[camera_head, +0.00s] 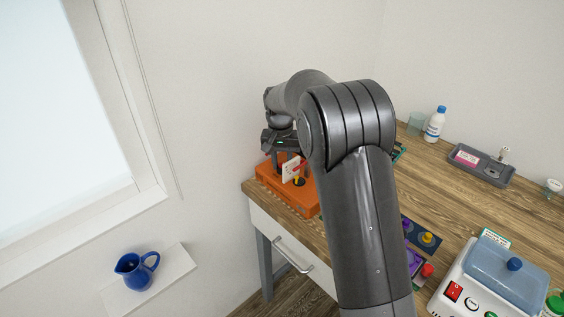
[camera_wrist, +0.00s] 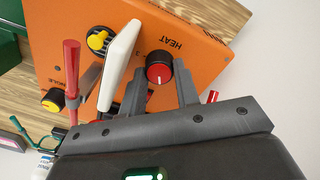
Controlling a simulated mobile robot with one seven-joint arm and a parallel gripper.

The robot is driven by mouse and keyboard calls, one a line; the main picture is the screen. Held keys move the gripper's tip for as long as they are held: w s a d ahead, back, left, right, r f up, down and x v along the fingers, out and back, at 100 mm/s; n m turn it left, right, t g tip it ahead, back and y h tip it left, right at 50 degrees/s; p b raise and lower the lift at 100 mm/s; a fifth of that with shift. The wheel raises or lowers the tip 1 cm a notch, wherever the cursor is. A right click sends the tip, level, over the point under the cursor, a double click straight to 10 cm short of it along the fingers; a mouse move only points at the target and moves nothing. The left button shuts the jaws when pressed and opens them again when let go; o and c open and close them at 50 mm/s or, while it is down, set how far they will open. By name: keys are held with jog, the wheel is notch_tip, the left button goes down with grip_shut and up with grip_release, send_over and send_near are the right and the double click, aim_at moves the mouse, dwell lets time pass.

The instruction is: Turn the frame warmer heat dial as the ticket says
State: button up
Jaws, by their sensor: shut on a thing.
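The frame warmer is an orange box (camera_head: 284,197) on the far left corner of the table; its orange top (camera_wrist: 215,55) fills much of the wrist view. The heat dial (camera_wrist: 159,72), red with a black rim and a pale pointer line, sits beside the printed word HEAT. My gripper (camera_wrist: 160,66) has one finger on each side of this dial and is shut on it. In the head view my arm hides the dial. A white card (camera_head: 292,169) with red marks stands at the box; in the wrist view the white piece (camera_wrist: 120,65) is nearly edge-on, its writing unreadable.
Close by are a yellow knob (camera_wrist: 98,40), a second yellow knob (camera_wrist: 54,100) and a red-handled rod (camera_wrist: 72,60). A blue jug (camera_head: 137,270) is at lower left.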

aim_at(282, 164)
jog(key=m, duration=0.5)
jog(key=shift+m, duration=0.3)
jog(key=m, duration=0.5)
jog(key=shift+m, duration=0.3)
jog(key=o, duration=1)
notch_tip(282, 164, up, 11)
jog(key=shift+w+f, duration=0.1)
jog(key=shift+w, duration=0.05)
